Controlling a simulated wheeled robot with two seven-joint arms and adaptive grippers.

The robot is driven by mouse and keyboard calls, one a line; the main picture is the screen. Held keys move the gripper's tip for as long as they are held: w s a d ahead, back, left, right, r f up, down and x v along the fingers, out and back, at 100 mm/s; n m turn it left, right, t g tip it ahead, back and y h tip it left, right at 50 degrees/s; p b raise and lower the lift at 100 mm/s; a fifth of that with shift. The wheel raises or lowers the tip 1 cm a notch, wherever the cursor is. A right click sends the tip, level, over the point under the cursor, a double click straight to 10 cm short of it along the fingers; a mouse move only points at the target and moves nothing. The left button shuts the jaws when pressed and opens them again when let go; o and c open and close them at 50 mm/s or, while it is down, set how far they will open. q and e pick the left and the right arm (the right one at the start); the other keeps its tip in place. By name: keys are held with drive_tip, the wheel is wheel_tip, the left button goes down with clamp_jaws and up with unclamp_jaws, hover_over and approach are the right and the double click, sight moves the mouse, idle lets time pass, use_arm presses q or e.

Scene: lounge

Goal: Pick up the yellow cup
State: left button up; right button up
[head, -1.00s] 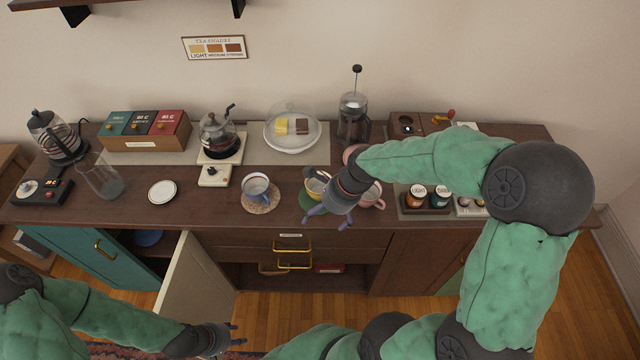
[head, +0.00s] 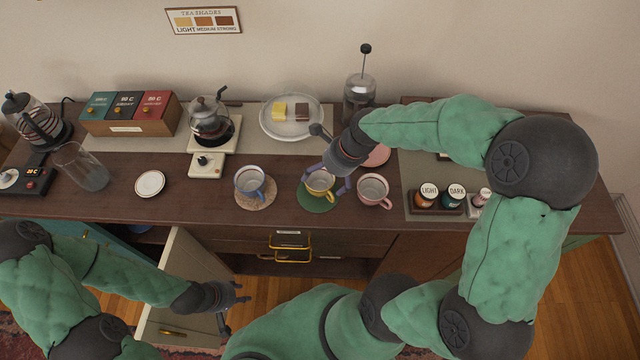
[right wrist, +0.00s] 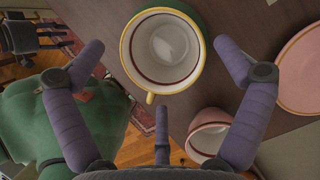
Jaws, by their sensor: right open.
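The yellow cup (head: 320,186) stands upright on a green coaster (head: 318,204) near the front of the wooden counter. It is empty, with a white inside and a brown inner line. In the right wrist view the yellow cup (right wrist: 163,84) is seen from above, with its handle toward the palm. My right gripper (head: 325,178) is open at the cup, its fingers spread on either side; in the wrist view the fingertips (right wrist: 158,47) show gaps to the rim. My left gripper (head: 236,306) is in front of the counter, its fingers apart and empty.
A blue-handled cup (head: 249,181) on a cork coaster stands left of the yellow cup. A pink cup (head: 373,190) stands close on its right, near a pink saucer (head: 377,156). A glass teapot (head: 209,122) and a French press (head: 359,98) stand behind. A cabinet door (head: 183,262) hangs open.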

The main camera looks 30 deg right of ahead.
sight(317, 187)
drive_tip(key=x, duration=0.2)
drive_tip(key=b+x, duration=0.2)
drive_tip(key=x, duration=0.1)
drive_tip(key=shift+w+f, duration=0.25)
drive_tip(key=shift+w, duration=0.1)
drive_tip(key=c, duration=1.2)
